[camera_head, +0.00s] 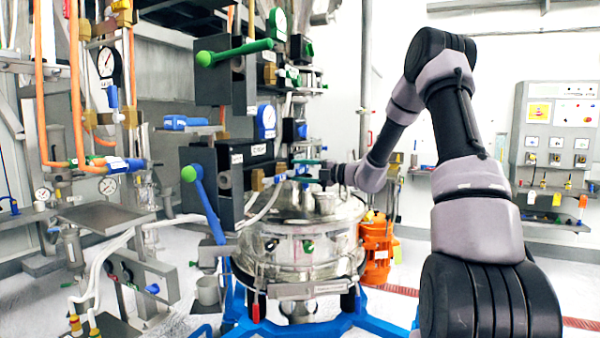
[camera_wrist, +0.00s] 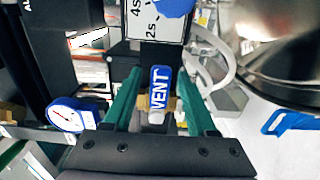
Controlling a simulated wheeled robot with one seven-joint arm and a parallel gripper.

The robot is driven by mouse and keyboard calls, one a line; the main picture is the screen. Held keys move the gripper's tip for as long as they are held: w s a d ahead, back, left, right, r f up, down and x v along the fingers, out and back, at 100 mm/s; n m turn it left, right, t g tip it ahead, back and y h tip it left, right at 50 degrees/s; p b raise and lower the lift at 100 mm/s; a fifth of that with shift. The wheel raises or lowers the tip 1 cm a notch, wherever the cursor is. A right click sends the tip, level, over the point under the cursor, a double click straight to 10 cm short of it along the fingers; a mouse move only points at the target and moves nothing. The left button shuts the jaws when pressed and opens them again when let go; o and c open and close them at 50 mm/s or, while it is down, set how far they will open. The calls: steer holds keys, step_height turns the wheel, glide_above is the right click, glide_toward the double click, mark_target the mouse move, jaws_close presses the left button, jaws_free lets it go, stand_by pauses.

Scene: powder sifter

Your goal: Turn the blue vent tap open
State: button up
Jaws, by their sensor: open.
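The blue vent tap (camera_wrist: 158,92), its handle lettered VENT in white, shows in the middle of the wrist view. My gripper (camera_wrist: 163,75) is open, with one green finger on each side of the handle. A gap shows between each finger and the handle, so neither appears to touch it. In the head view my gripper (camera_head: 308,163) is small, above the steel vessel and close to the piping. I cannot make out the vent tap clearly there.
A steel vessel (camera_head: 300,245) stands below my gripper. A blue-handled lever with a green knob (camera_head: 207,205) and a green lever (camera_head: 235,52) are to the left. A blue-rimmed gauge (camera_wrist: 66,116) and a white hose (camera_wrist: 218,62) are near the fingers.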

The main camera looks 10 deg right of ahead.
jaws_close()
stand_by(1.3)
